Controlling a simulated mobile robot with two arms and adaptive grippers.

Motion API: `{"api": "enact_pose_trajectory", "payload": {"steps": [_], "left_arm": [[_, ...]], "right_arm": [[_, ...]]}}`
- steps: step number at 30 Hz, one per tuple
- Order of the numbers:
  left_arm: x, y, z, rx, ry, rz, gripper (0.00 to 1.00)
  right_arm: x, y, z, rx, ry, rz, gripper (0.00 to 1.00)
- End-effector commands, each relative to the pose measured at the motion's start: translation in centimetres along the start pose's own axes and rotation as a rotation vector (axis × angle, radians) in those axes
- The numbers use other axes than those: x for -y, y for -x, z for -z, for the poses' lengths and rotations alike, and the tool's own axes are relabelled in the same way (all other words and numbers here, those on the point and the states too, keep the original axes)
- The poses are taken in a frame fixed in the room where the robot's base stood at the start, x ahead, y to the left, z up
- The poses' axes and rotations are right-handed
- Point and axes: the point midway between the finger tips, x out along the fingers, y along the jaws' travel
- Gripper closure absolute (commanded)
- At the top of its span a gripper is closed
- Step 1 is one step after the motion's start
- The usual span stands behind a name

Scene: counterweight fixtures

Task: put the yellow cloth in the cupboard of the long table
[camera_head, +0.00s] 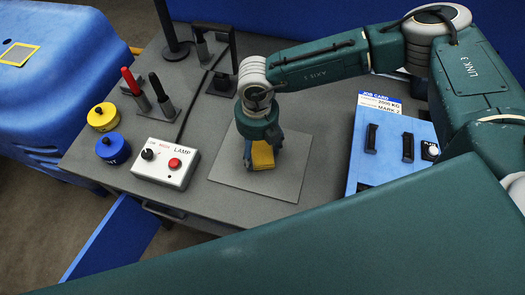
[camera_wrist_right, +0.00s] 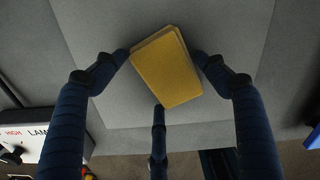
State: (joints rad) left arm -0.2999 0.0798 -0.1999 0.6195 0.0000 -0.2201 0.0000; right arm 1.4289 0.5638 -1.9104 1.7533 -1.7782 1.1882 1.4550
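The yellow cloth (camera_head: 262,156), a folded block, lies on a grey square mat (camera_head: 285,185) on the long table (camera_head: 330,130). My right gripper (camera_head: 262,150) points down over it. In the right wrist view the cloth (camera_wrist_right: 168,68) sits between the spread dark fingers of the gripper (camera_wrist_right: 160,75), two at its sides and one at its near edge. The fingers look open around it; whether any touches it is unclear. A blue panel (camera_head: 112,240), seemingly an open cupboard door, juts from the table's front left. The cupboard's inside is hidden. My left gripper is not in view.
A white lamp box (camera_head: 166,163) with a red button stands left of the mat. Yellow (camera_head: 103,117) and blue (camera_head: 113,148) round weights, levers (camera_head: 161,97) and a black stand (camera_head: 174,45) are further left. A blue job-card panel (camera_head: 385,140) is at right.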

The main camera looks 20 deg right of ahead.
Motion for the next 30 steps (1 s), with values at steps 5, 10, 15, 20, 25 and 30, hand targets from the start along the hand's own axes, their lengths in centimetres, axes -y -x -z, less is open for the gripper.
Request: {"api": "enact_pose_trajectory", "payload": {"steps": [5, 10, 15, 20, 25, 30], "left_arm": [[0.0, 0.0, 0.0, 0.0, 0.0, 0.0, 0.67], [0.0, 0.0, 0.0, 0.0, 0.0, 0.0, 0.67], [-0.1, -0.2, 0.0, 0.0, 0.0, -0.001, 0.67], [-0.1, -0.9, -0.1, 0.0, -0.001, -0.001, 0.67], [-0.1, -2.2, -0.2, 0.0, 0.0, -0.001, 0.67], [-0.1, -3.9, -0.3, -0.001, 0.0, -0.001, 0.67]], "right_arm": [[0.0, 0.0, 0.0, 0.0, 0.0, 0.0, 0.58], [0.0, 0.1, 0.0, 0.0, 0.0, 0.0, 0.62], [0.0, 0.5, -0.1, 0.001, -0.001, 0.0, 0.62], [-0.1, 2.1, -0.1, 0.003, 0.0, -0.002, 0.62], [-0.1, 5.7, -0.2, 0.006, 0.001, -0.004, 0.62], [-0.1, 10.8, -0.2, 0.007, 0.001, -0.004, 0.63]]}}
